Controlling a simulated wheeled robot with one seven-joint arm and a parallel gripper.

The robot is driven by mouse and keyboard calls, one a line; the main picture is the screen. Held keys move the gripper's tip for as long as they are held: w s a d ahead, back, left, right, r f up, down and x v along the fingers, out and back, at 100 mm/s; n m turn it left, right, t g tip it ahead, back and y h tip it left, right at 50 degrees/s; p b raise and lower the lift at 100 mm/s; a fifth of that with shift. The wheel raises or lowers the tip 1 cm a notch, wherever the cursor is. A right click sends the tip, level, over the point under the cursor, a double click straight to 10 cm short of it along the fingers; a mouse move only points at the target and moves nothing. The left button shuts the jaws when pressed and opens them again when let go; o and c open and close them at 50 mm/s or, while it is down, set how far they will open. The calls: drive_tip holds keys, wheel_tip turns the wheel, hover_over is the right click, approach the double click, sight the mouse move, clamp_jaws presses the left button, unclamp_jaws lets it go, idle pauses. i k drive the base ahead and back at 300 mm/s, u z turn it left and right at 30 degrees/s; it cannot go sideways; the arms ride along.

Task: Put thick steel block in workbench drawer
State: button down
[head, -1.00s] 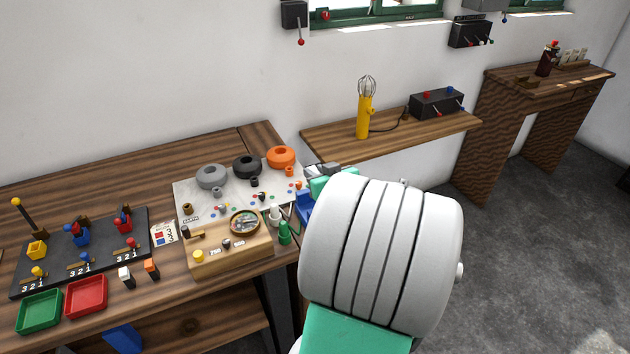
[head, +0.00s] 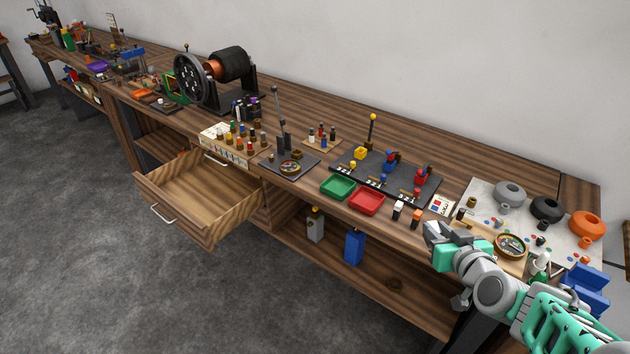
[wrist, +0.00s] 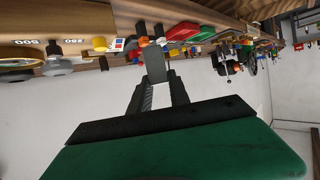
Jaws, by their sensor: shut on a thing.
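My gripper (head: 446,243) is at the bench's front edge on the right, near the small white and orange pieces. In the wrist view, my gripper (wrist: 158,88) is shut on a plain grey block, the thick steel block (wrist: 154,62), which sticks out past the fingertips. In the head view the block is hard to tell from the grey fingers. The workbench drawer (head: 207,190) is pulled open at the left of the bench, well away from my gripper. Its inside looks empty.
A red tray (head: 367,201) and a green tray (head: 338,187) lie near the bench's front edge between my gripper and the drawer. A blue container (head: 354,247) stands on the lower shelf. The floor (head: 215,300) before the bench is clear.

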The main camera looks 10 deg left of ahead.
sight(209, 189)
drive_tip(key=u, duration=1.05)
drive_tip(key=i, duration=0.9)
drive_tip(key=u, duration=1.3)
drive_tip(key=i, duration=1.35)
drive_tip(key=u, duration=0.25)
